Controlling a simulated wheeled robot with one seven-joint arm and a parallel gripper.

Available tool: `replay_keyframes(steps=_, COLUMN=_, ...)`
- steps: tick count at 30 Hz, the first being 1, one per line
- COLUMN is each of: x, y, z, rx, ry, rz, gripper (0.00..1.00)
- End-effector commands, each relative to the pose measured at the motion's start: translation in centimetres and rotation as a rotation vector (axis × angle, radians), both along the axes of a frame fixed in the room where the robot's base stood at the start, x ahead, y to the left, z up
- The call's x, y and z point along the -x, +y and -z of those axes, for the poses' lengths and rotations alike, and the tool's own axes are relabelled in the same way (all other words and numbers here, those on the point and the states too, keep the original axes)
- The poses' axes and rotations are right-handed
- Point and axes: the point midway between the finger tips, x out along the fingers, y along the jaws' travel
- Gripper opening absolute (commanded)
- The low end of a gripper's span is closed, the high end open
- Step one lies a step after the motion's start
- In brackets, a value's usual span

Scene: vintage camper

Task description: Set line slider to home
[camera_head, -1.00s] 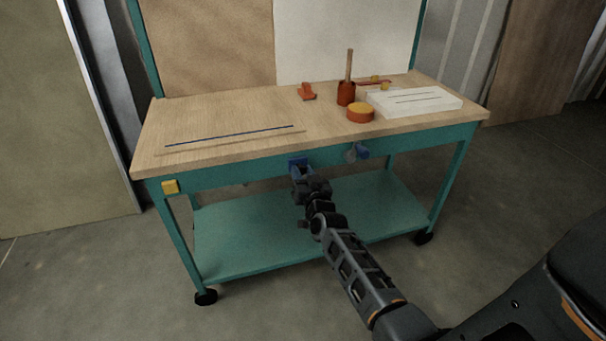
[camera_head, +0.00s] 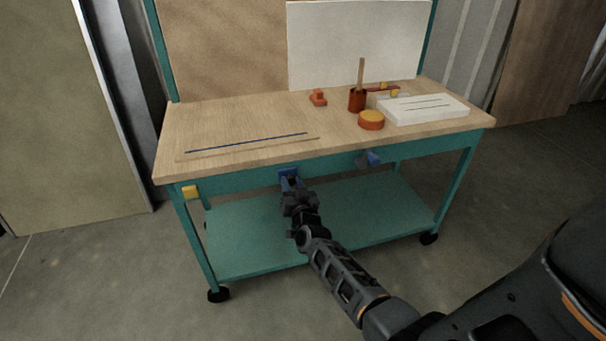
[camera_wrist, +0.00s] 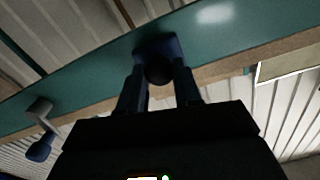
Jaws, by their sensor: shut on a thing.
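The line slider is a blue block (camera_head: 288,174) on the teal front rail of the workbench, left of the rail's middle. In the wrist view its blue plate (camera_wrist: 151,46) carries a dark round knob (camera_wrist: 158,70). My gripper (camera_head: 291,184) is at the slider, and in the wrist view its fingers (camera_wrist: 160,88) stand on both sides of the knob, shut on it. A yellow block (camera_head: 190,192) sits at the left end of the rail, a clear gap from the slider. I cannot read any home mark.
A crank with a blue handle (camera_head: 373,158) sticks out of the rail to the right; it also shows in the wrist view (camera_wrist: 39,147). The rail between slider and yellow block looks free. Above, the wooden top (camera_head: 240,115) bears a red cup (camera_head: 357,101) and a white box (camera_head: 425,111).

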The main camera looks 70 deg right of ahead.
Motion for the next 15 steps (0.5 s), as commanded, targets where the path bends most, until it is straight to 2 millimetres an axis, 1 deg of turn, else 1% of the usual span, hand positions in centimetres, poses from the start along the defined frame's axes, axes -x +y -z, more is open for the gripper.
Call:
replay_keyframes(steps=1, x=-1.2, y=1.0, z=-0.8, rx=-0.004, ry=0.003, rz=-0.009, gripper=0.0)
replay_keyframes(steps=9, x=-7.2, y=6.2, z=-0.2, rx=-0.001, ry=0.002, rz=-0.011, gripper=0.0)
replay_keyframes(steps=15, x=-10.7, y=9.2, z=0.1, rx=0.0, ry=0.001, rz=-0.007, gripper=0.0)
